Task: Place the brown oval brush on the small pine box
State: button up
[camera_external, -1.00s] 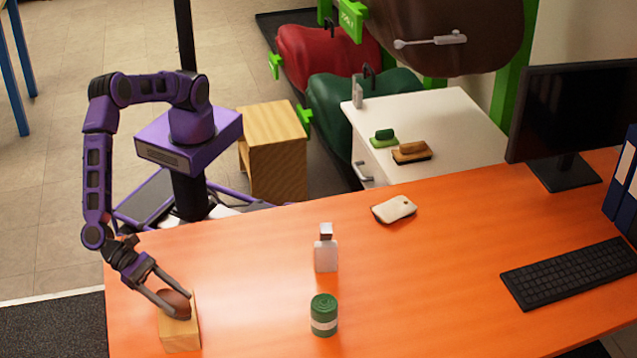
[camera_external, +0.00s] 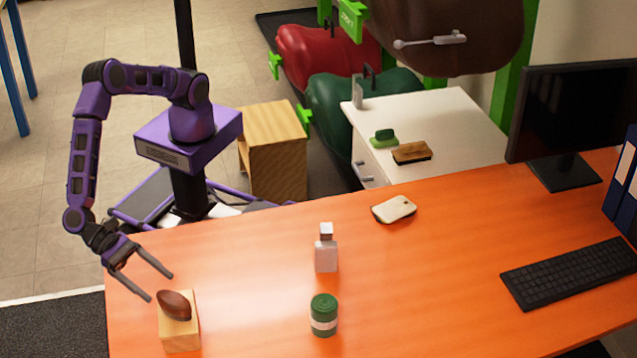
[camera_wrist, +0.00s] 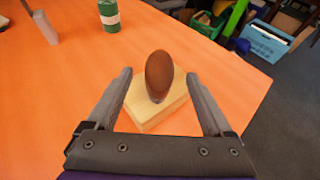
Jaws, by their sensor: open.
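The brown oval brush (camera_external: 174,305) rests on top of the small pine box (camera_external: 181,336) at the front left corner of the orange table. In the wrist view the brush (camera_wrist: 159,75) sits on the pine box (camera_wrist: 150,112), between the lines of my fingers and beyond them. My gripper (camera_external: 161,287) is open and empty, a little above and behind the brush, apart from it. In the wrist view my gripper (camera_wrist: 160,95) shows its two fingers spread wide. The brush's underside is hidden.
A keyboard (camera_external: 572,272) and monitor (camera_external: 572,115) are at right. The table between box and bottle is clear.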

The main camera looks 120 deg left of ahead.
jog(key=v, duration=0.6)
jog(key=shift+w, duration=0.1)
dwell(0.3)
